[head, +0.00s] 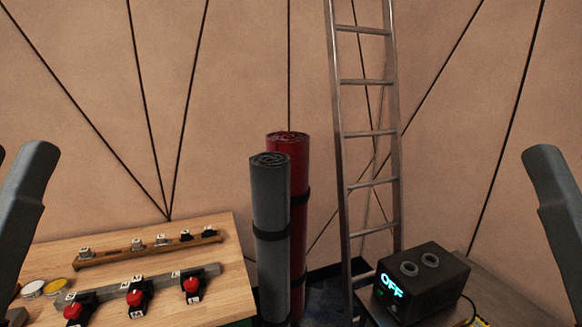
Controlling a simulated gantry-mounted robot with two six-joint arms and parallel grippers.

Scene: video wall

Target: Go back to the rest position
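My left gripper (21,152) is at the left edge, raised above the wooden table's left end. One dark grey finger shows almost whole and only a sliver of the other shows at the picture's edge, with a gap between them and nothing in it. My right gripper (546,152) is at the right edge, with one dark grey finger in view, beyond the black box. Its other finger is outside the picture. Neither visible finger touches anything. The rest of both arms is out of view.
A wooden table (130,225) carries a wooden rail (120,254), a grey rail (150,284) with red-knobbed switches (136,299), and small tins (55,287). Rolled mats, grey (270,205) and red (290,145), stand centrally. A ladder (370,132) leans behind a black box (425,280) reading OFF.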

